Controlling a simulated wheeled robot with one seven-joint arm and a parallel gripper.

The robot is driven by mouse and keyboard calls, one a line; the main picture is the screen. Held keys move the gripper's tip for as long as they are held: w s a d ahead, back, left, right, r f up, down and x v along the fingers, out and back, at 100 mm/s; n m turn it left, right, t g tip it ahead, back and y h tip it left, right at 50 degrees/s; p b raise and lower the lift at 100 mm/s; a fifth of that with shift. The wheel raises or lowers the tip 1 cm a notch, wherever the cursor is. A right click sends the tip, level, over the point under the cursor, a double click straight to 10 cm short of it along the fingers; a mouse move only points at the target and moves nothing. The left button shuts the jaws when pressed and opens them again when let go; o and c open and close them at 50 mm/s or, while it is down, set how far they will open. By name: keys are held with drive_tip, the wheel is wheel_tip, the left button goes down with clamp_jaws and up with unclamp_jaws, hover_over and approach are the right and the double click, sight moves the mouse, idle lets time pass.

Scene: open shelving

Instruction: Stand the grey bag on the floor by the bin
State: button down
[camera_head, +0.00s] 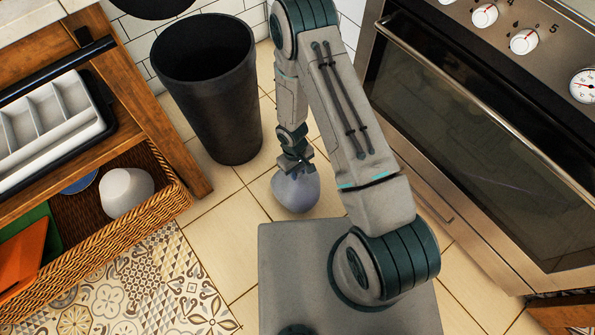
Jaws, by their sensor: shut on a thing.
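The grey bag (297,192) is a rounded bluish-grey shape below my gripper, low over the tiled floor between the bin and my base. I cannot tell whether its underside touches the floor. My gripper (296,164) points down and is shut on the top of the bag. The fingers are small in this view and partly merge with the bag's top. The black bin (222,115) stands upright on the floor, to the left of and behind the bag, with a gap between them.
An oven (470,140) stands on the right. A wooden unit (165,130) on the left holds a white compartment tray (45,115) and a wicker basket (150,212) with a white round item (126,191). Floor tiles (215,195) are clear in front of the bin.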

drive_tip(key=shift+r, duration=0.1)
drive_tip(key=c, duration=1.2)
unclamp_jaws()
